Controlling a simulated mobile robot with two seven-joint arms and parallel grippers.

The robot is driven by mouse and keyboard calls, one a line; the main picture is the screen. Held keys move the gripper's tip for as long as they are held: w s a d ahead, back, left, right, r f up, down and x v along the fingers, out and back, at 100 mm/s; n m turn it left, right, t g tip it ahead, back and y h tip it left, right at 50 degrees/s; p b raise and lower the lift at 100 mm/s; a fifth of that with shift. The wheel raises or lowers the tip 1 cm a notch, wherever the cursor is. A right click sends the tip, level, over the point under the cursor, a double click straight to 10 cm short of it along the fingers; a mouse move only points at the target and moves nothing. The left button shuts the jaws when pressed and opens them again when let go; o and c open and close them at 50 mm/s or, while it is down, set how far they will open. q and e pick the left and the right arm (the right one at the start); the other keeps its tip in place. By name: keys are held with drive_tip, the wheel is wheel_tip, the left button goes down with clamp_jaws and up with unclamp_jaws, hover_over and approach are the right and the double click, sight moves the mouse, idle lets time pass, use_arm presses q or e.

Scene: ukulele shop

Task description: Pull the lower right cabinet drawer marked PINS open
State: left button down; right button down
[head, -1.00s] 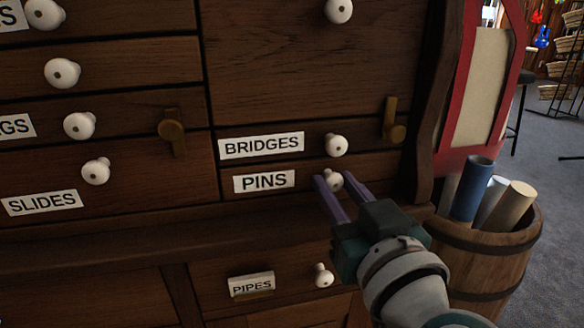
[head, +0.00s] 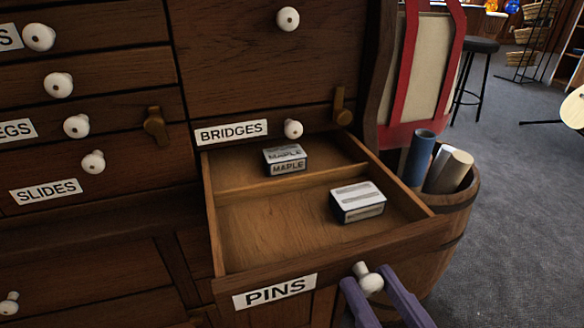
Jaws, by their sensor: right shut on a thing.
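The drawer marked PINS (head: 226,284) stands well out of the wooden cabinet, and its inside shows. A divider splits it into a back and a front compartment. A small box labelled MAPLE (head: 285,160) lies in the back compartment, and a white and dark box (head: 357,201) lies in the front one. The drawer's white knob (head: 368,280) is at the right of its front. My right gripper (head: 372,288) is shut on this knob, with its purple fingers on either side. My left gripper is not in view.
The BRIDGES drawer (head: 265,143) is closed just above, with a white knob. A barrel (head: 459,202) with rolled tubes stands close to the right of the open drawer. A black stool (head: 474,75) stands farther back. Grey floor is clear at the right.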

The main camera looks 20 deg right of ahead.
drive_tip(key=s, duration=0.7)
drive_tip(key=shift+p, duration=0.4)
drive_tip(key=shift+d, duration=0.1)
drive_tip(key=c, duration=0.6)
unclamp_jaws()
drive_tip(key=shift+s, duration=0.1)
